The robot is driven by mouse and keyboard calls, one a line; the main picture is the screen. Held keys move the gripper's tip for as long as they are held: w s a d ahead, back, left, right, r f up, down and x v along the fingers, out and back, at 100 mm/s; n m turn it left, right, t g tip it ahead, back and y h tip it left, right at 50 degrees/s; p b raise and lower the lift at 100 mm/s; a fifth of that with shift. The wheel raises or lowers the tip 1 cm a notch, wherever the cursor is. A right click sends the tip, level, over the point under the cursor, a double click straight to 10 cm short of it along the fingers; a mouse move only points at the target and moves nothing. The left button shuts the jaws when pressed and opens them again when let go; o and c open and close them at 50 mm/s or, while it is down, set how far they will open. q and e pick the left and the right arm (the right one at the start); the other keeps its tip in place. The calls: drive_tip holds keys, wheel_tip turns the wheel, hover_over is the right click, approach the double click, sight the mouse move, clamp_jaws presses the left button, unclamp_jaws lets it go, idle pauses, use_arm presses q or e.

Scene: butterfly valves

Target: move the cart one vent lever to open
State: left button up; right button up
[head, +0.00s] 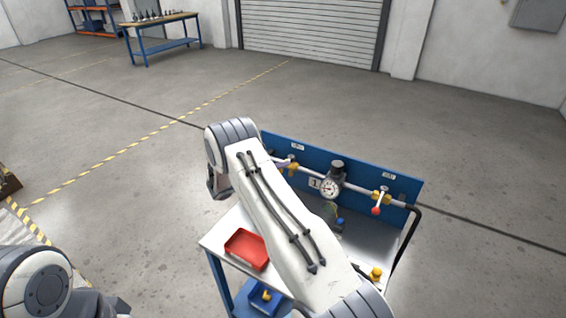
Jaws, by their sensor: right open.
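Cart one is a metal bench with a blue back panel (320,160) marked 1, right of centre. A pipe with two yellow valve bodies runs along the panel. The right valve has a lever with a red tip (376,211), hanging down. The left valve (292,169) is partly hidden behind my right arm. The panel labels are too small to read, so I cannot tell which lever is the vent. My right gripper (218,190) is open, left of the panel and apart from both valves. My left arm shows at lower left; its gripper is out of view.
A round gauge (330,187) sits mid-pipe. A red tray (246,249) is on the cart's left end, and a yellow-topped part (376,273) at its front right. A blue bin (264,296) is below. The floor behind is clear, with a workbench (160,24) far back.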

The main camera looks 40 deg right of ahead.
drive_tip(key=shift+x, duration=0.85)
clamp_jaws()
idle(0.8)
